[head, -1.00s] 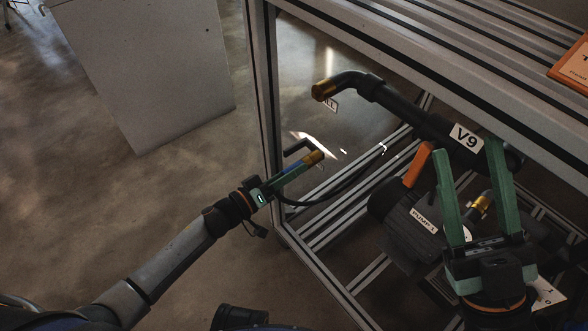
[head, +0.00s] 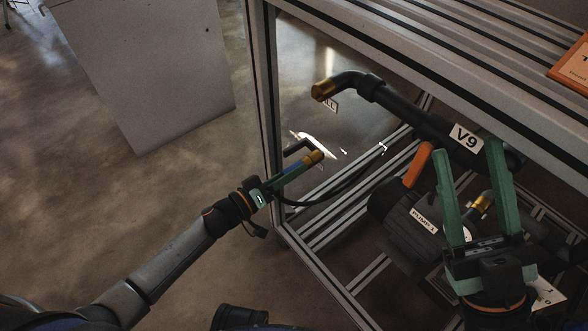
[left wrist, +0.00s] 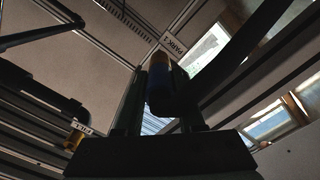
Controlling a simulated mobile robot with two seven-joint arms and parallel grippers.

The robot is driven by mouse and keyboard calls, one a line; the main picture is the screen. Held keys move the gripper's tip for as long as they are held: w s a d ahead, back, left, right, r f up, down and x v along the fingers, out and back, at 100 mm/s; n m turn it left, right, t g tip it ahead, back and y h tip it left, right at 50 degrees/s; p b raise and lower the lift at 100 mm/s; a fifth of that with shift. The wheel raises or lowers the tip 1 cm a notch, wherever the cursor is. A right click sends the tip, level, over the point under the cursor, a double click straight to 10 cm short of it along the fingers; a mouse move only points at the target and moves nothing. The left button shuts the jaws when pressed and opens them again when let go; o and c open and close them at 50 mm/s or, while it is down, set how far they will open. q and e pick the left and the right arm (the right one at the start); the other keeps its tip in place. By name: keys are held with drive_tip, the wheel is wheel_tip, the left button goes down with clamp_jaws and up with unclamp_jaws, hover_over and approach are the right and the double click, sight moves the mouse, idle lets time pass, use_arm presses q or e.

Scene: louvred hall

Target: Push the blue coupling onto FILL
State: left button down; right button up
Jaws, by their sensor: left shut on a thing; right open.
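The blue coupling (head: 293,168) has a brass end and is gripped by my left gripper (head: 298,166), whose green fingers are shut on it. Its brass end points up and right, apart from and below the FILL pipe. That pipe is a black elbow with a brass end (head: 323,90) at upper centre. Its label is partly hidden in the head view. In the left wrist view the FILL label (left wrist: 83,127) reads beside the brass pipe end (left wrist: 73,142), left of the dark-shaded coupling (left wrist: 159,85).
A metal frame post (head: 268,130) stands just left of the coupling, with a slatted top (head: 430,40) above. A black hose (head: 345,190) runs from the coupling. An orange lever (head: 418,164) and the PUMP 1 motor (head: 405,215) are at right. Open floor lies left.

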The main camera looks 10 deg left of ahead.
use_arm(q)
drive_tip(key=p+v, duration=0.3)
drive_tip(key=v, duration=0.3)
drive_tip(key=shift+s+a, duration=0.25)
drive_tip(key=shift+s, duration=0.1)
